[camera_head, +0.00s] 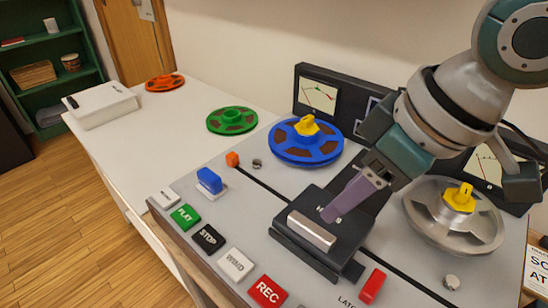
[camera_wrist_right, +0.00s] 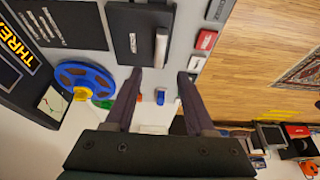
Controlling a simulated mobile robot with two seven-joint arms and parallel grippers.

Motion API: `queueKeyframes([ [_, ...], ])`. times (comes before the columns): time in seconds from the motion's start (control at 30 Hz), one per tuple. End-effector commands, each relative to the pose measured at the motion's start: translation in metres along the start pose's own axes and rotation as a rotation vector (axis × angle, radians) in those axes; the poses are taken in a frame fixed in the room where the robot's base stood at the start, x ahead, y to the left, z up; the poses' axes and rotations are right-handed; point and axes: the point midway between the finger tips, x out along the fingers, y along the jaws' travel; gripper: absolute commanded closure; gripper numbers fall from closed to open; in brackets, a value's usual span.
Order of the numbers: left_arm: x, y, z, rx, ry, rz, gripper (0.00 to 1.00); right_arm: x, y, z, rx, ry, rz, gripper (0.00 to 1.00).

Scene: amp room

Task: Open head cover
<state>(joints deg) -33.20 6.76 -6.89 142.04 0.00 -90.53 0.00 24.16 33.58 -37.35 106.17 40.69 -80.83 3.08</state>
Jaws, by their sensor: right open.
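The head cover (camera_head: 290,243) is a dark block on the sloped grey tape deck, with a silver bar (camera_head: 311,230) along its front. It lies flat over the tape line. My right gripper (camera_head: 330,213) comes down from the upper right, its purple finger tip over the cover just behind the bar. In the right wrist view my right gripper (camera_wrist_right: 160,74) has its two fingers apart with nothing between them. There the silver bar (camera_wrist_right: 161,47) and dark cover (camera_wrist_right: 132,35) lie beyond the tips. Whether a finger touches the cover is unclear. My left gripper is in neither view.
A blue reel (camera_head: 305,150) stands left of my arm and a grey reel (camera_head: 475,230) right of it. Buttons, including red REC (camera_head: 267,292), line the front edge. A red block (camera_head: 372,286) sits right of the cover. A dark meter panel (camera_head: 316,70) rises behind.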

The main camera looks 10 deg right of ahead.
Motion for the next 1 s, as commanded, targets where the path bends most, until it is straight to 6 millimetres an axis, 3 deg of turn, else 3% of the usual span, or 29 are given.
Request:
queueKeyframes([
  [0.53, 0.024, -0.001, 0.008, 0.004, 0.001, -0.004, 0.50, 0.087, 0.000, 0.001, 0.000, -0.001, 0.001, 0.45],
  [0.7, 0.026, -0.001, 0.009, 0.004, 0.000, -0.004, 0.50, 0.097, 0.000, 0.000, -0.001, 0.000, 0.002, 0.45],
  [0.97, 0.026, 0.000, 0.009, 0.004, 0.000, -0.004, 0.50, 0.097, 0.000, 0.000, -0.001, 0.000, 0.002, 0.45],
  [1.0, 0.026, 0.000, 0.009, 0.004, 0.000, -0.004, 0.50, 0.097, 0.000, 0.000, -0.001, 0.000, 0.002, 0.49],
])
